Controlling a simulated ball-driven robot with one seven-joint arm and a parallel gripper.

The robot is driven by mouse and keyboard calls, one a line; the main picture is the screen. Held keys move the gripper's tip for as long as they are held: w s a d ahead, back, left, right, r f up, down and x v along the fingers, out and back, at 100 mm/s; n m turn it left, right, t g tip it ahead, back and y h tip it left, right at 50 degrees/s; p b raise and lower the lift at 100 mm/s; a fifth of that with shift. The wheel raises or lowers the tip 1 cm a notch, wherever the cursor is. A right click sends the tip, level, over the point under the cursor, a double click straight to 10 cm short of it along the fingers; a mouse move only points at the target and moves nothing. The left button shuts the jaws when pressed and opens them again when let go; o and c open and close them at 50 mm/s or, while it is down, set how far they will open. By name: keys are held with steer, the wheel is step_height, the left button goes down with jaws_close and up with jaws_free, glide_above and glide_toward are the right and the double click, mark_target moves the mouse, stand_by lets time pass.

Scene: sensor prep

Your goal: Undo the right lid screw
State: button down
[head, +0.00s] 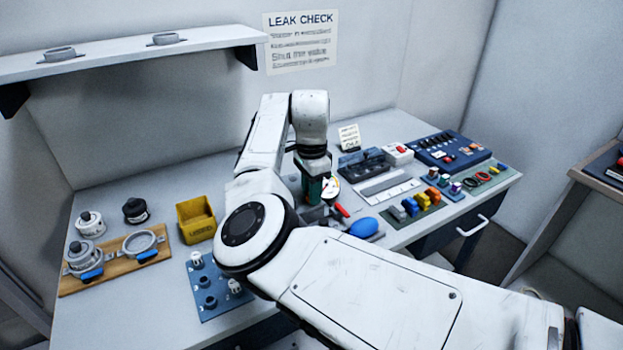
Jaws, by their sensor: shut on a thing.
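My gripper (315,190) points down over the middle of the bench, at the end of my white arm. It is small and partly covered by my arm links. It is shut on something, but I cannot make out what. A dark green part shows at its end. The right lid screw and its lid cannot be picked out here; my arm hides part of the bench around the gripper. A round dial gauge (333,188) shows just right of the gripper. A red-handled item (341,210) and a blue bulb (363,228) lie close by.
At left are a wooden board (68,288) with clamp fittings, a yellow bin (196,219) and a blue plate (210,312) with pegs. At right are a blue panel (447,150), a grey tray (389,187) and coloured blocks. A wall shelf (120,50) hangs above. Bare bench lies behind the bin.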

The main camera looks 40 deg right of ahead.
steer(key=n+p, duration=0.3)
steer(key=p, duration=0.1)
steer(key=shift+r+n, duration=0.25)
steer(key=shift+n, duration=0.15)
steer(key=n+p, duration=0.4)
steer(key=shift+n+p, duration=0.3)
steer(key=n+p, duration=0.3)
steer(key=shift+n, duration=0.3)
steer(key=n+p, duration=0.2)
steer(key=n, duration=0.1)
steer(key=shift+f+n, duration=0.1)
steer(key=shift+n, duration=0.2)
steer(key=n+p, duration=0.2)
steer(key=n, duration=0.1)
steer(key=shift+n, duration=0.3)
steer(key=n+p, duration=0.1)
steer(key=n, duration=0.3)
steer(key=shift+n+p, duration=0.3)
steer(key=shift+p, duration=0.05)
steer(key=n, duration=0.3)
steer(key=shift+n, duration=0.3)
steer(key=shift+w+f+n, duration=0.1)
steer(key=shift+n, duration=2.1)
